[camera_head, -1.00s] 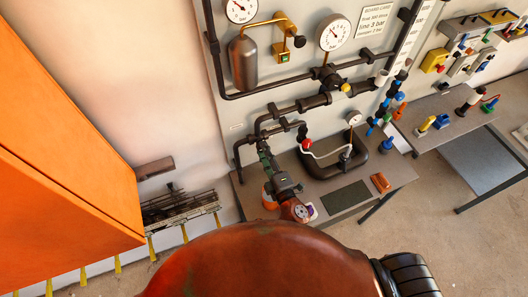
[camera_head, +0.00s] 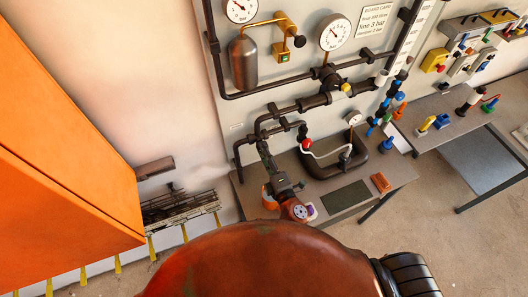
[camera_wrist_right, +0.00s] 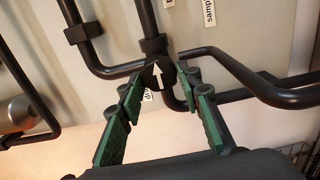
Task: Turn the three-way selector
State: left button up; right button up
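The three-way selector is the dark knob with a white arrow (camera_wrist_right: 157,74) in the right wrist view, at a pipe junction on the grey panel. The arrow points up, slightly left. My right gripper (camera_wrist_right: 158,98) is open, its green fingers on either side of the knob in the picture; I cannot tell whether they touch it. In the head view the right gripper (camera_head: 263,147) is small, by the dark pipes at the panel's lower left, and hides the selector. My left gripper is not in view.
Dark pipes (camera_wrist_right: 270,95) run close around the fingers. Below the panel a grey table (camera_head: 398,172) carries an orange block (camera_head: 381,182) and a curved black pipe. A large orange cabinet (camera_head: 70,150) stands at the left. Gauges and a metal cylinder (camera_head: 243,62) are higher up.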

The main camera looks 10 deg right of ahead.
jog(key=o, duration=0.3)
jog(key=shift+o, duration=0.2)
jog(key=shift+s, duration=0.1)
jog(key=s+d, duration=0.2)
jog(key=s, duration=0.9)
jog(key=shift+s+d, duration=0.15)
jog(key=shift+s, duration=0.15)
